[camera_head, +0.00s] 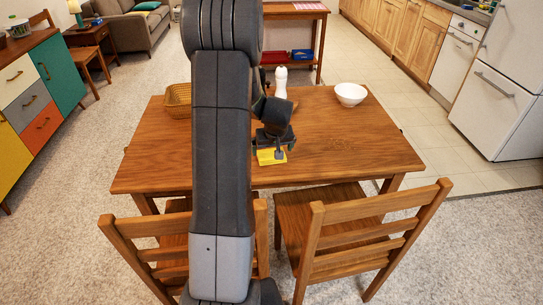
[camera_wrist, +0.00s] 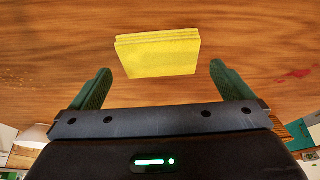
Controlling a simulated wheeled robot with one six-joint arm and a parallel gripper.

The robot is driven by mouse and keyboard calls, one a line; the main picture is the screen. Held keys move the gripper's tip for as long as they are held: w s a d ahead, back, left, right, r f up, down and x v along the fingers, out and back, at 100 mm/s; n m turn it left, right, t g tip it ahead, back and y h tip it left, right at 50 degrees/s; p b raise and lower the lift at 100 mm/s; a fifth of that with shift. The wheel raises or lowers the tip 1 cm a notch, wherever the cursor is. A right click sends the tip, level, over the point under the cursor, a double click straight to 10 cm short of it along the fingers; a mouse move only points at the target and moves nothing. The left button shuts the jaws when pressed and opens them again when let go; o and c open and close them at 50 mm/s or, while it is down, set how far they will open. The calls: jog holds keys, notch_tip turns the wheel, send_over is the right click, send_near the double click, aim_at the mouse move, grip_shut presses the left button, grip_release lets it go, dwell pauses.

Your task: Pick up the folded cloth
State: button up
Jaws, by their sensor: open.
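The folded cloth (camera_head: 266,158) is yellow and lies flat on the wooden table, partly hidden under my gripper in the head view. In the wrist view the cloth (camera_wrist: 158,54) shows its stacked folds and lies ahead of my gripper, between the lines of the two fingers. My gripper (camera_wrist: 156,82) is open and empty, with one green-padded finger on each side and a gap between the fingertips and the cloth in the picture. In the head view my gripper (camera_head: 271,148) is low over the table; its height above the cloth is hard to tell.
The wooden table (camera_head: 350,160) also holds a white bowl (camera_head: 350,94), a white bottle (camera_head: 281,82) and a wicker basket (camera_head: 178,100). Two wooden chairs stand at the near side, one at right (camera_head: 360,235).

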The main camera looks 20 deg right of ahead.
aim_at(272, 153)
jog(key=shift+x, duration=1.8)
jog(key=shift+w+d+r, duration=0.1)
jog(key=shift+w+d, duration=0.05)
jog(key=shift+w, duration=0.05)
jog(key=shift+c, duration=0.2)
jog(key=c, duration=0.7)
